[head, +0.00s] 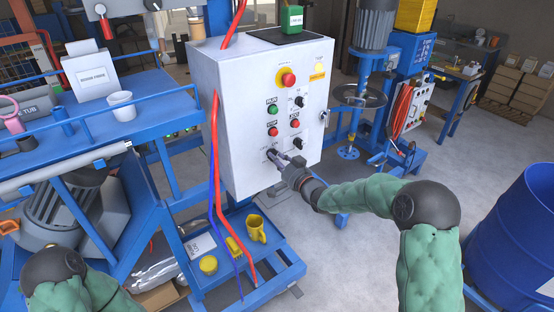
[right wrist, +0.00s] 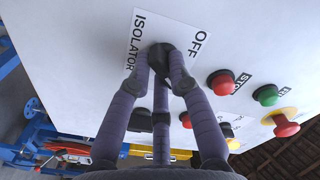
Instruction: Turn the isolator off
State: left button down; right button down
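The isolator knob (right wrist: 159,50) is a black rotary switch low on the front of the white control box (head: 240,110). In the right wrist view it sits on a white label (right wrist: 175,28) reading "ISOLATOR" and "OFF". My right gripper (head: 279,161) is at the knob, coming from the lower right. In the right wrist view its purple-grey fingers (right wrist: 164,72) lie on both sides of the knob and seem to touch it. They hide part of the knob, so I cannot tell where it points. My left arm shows at bottom left; its gripper is outside the view.
A red button (right wrist: 222,82) and a green button (right wrist: 266,95) sit near the knob, with a red emergency stop (head: 288,79) higher up. Red cables (head: 215,150) hang along the box's left edge. A blue drum (head: 515,235) stands at right; open floor lies between.

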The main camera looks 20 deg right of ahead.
dwell(0.3)
jog(key=n+b, duration=1.5)
jog(key=shift+d+r+n+b, duration=0.1)
jog(key=shift+r+n+b, duration=0.05)
jog(key=shift+n+b, duration=0.25)
dwell(0.5)
jog(key=c, duration=1.1)
grip_release()
jog(key=shift+r, duration=0.1)
jog(key=shift+c, duration=0.2)
jog(key=v, duration=1.2)
